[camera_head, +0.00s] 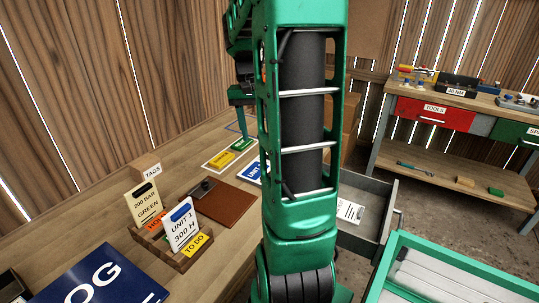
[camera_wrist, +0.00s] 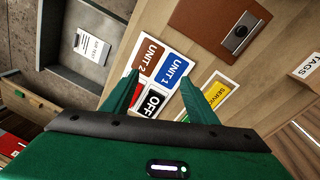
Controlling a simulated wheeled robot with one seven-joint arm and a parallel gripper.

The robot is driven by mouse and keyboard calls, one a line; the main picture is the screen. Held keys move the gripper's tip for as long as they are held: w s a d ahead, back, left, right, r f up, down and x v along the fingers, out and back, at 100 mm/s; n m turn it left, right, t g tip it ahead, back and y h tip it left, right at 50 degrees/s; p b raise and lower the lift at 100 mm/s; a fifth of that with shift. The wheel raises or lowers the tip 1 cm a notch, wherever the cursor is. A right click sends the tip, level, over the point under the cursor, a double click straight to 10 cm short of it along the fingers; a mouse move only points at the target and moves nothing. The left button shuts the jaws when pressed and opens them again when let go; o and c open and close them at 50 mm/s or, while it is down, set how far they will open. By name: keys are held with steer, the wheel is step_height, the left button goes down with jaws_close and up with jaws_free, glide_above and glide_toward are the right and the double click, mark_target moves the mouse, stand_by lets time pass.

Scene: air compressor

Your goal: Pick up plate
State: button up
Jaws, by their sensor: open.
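Several label plates lie flat on the wooden bench. In the wrist view these are a brown UNIT 2 plate (camera_wrist: 150,55), a blue UNIT 1 plate (camera_wrist: 174,69), a black and white OFF plate (camera_wrist: 153,102) and a yellow SERVICE plate (camera_wrist: 219,90). Which plate is meant, I cannot tell. My gripper (camera_wrist: 160,77) is open and empty above them, its fingers on either side of the UNIT 1 and OFF plates. In the head view a blue plate (camera_head: 251,171) is partly hidden by my arm; the yellow plate (camera_head: 221,160) and a green plate (camera_head: 242,145) lie further back.
A brown board (camera_head: 226,207) with a dark clip lies on the bench. A wooden tag holder (camera_head: 170,254) with upright cards and a blue log book (camera_head: 95,283) are nearer. An open grey drawer (camera_head: 380,243) holds paper. A tool bench (camera_head: 462,101) stands at back right.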

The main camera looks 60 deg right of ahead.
steer(key=w+d+f+m+t+y, duration=0.1)
steer(key=w+d+f+m, duration=0.1)
steer(key=d, duration=0.6)
steer(key=w+d+f+m, duration=0.2)
steer(key=d, duration=0.5)
steer(key=f, duration=0.6)
steer(key=shift+w+d, duration=0.2)
steer(key=shift+w+d+f, duration=0.1)
steer(key=shift+d+f, duration=0.1)
steer(key=shift+f, duration=1.1)
steer(key=shift+w+d+f, duration=0.1)
steer(key=shift+d+f, duration=0.05)
steer(key=shift+f, duration=1.15)
steer(key=c, duration=1)
steer(key=shift+r, duration=0.1)
